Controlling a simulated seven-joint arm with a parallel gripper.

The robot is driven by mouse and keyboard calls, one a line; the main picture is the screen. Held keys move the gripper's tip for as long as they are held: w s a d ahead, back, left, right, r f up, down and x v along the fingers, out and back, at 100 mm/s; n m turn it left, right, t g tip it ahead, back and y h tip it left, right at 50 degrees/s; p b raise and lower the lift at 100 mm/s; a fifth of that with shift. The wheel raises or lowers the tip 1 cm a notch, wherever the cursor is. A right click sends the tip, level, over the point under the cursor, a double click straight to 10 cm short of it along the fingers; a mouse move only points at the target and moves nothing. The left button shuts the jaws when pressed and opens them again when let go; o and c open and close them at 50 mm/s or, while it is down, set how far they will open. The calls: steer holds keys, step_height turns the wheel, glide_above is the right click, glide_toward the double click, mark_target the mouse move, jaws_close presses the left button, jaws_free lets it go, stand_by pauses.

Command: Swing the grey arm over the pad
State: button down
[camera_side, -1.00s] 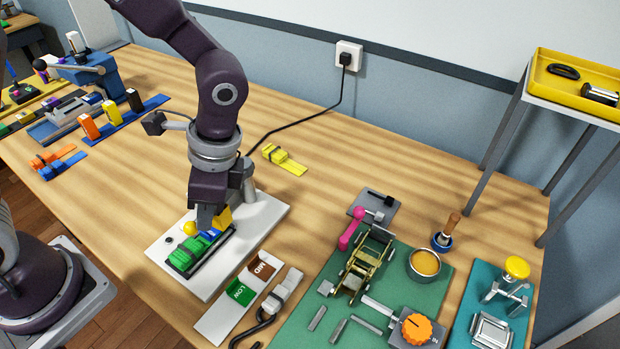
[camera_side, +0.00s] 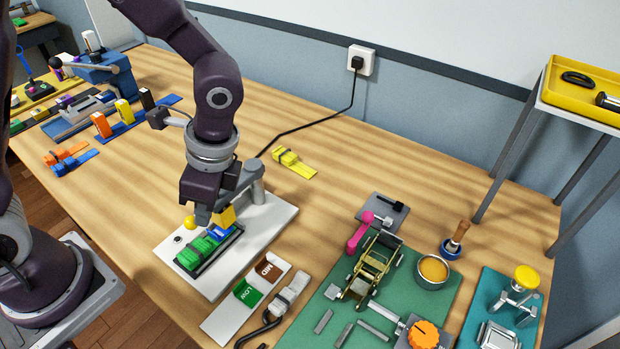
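A white base (camera_side: 262,228) on the table carries a grey post (camera_side: 257,186) from which a grey arm reaches left, mostly hidden behind my gripper. A yellow ball knob (camera_side: 190,222) and a yellow block (camera_side: 226,215) show at the arm's free end. A black tray with green pieces (camera_side: 199,249) and a blue piece (camera_side: 222,231) lies on the base below and in front of them; I cannot tell which part is the pad. My gripper (camera_side: 203,216) points down between knob and block, at the arm. Its fingers overlap, so their opening and any grip are unclear.
A white card with green and brown fields (camera_side: 248,293) and a grey clip with black cable (camera_side: 289,295) lie in front. A green mat (camera_side: 400,296) with a small machine is at right. A yellow strap piece (camera_side: 294,163) lies behind the base. The table behind is mostly clear.

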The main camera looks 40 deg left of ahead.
steer(key=w+d+f+v, duration=0.1)
steer(key=w+d+v, duration=0.1)
steer(key=v, duration=1)
steer(key=s+a+r+n+t+h, duration=0.2)
steer(key=s+a+r+n+t, duration=0.4)
steer(key=s+n, duration=0.5)
steer(key=s+a+t, duration=0.1)
steer(key=a, duration=0.1)
steer(key=shift+a+r+n+h, duration=0.2)
steer(key=shift+a+n+h, duration=0.1)
steer(key=shift+a+h, duration=0.1)
